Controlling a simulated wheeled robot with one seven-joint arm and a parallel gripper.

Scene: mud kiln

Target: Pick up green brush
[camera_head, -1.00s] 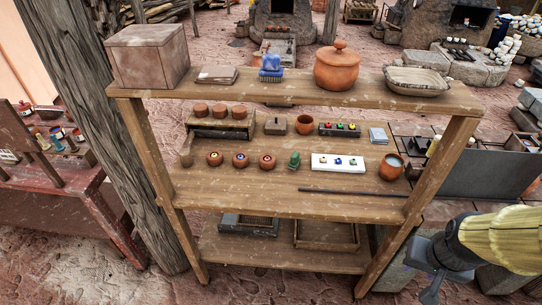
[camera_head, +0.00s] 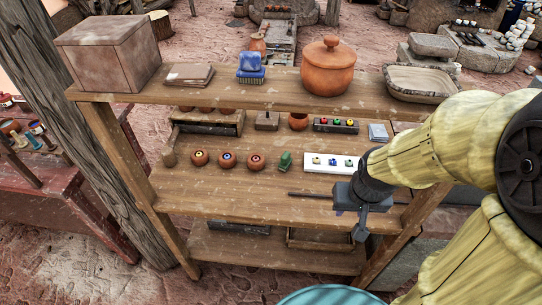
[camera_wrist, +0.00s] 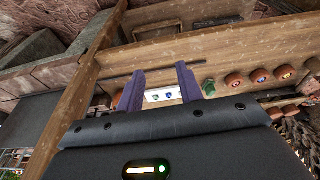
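A small green object (camera_head: 285,160), which may be the green brush, stands on the middle shelf left of a white tray; its bristles cannot be made out. It also shows in the wrist view (camera_wrist: 209,88), just right of the right finger. A blue brush-like block with bristles (camera_head: 250,70) sits on the top shelf. My gripper (camera_head: 350,222) is in front of the middle shelf's right part, right of and nearer than the green object, apart from it. In the wrist view, my gripper's two purple fingers (camera_wrist: 160,72) are spread with nothing held between them.
The top shelf (camera_head: 200,97) overhangs the middle one and holds a lidded clay pot (camera_head: 327,68). Small round pots (camera_head: 227,160) stand left of the green object. The white tray (camera_head: 317,169) and a dark rod (camera_head: 305,195) lie near my gripper. The shelf front at left is clear.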

